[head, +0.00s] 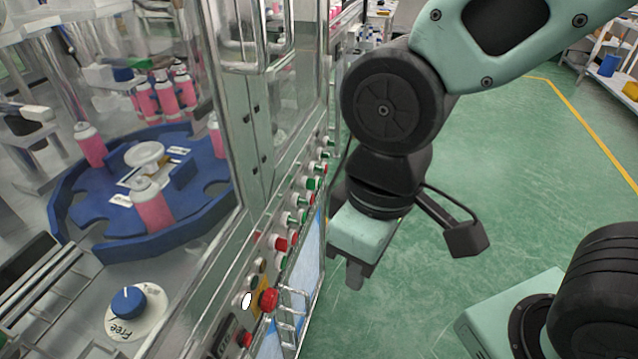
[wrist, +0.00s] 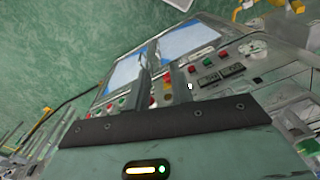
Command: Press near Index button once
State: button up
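The machine's control panel (head: 272,262) runs along its right edge, with a row of red, green and pale buttons. A white oval button (head: 246,300) sits at its near end, beside a red mushroom button (head: 268,299) on a yellow plate. A small white button also shows in the wrist view (wrist: 190,86). The labels are too small to read, so I cannot confirm which is the near Index button. My gripper (head: 346,274) hangs to the right of the panel, pointing down and apart from the buttons. In the wrist view its dark fingers (wrist: 161,74) show a gap with nothing held.
A blue rotary knob (head: 128,301) sits at the near left. A blue turntable (head: 105,213) holds pink cans (head: 153,208) behind clear guarding. A metal handle (head: 292,312) stands out near the red mushroom button. Green floor (head: 520,150) is open to the right.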

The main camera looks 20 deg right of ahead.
grip_shut()
dwell(1.5)
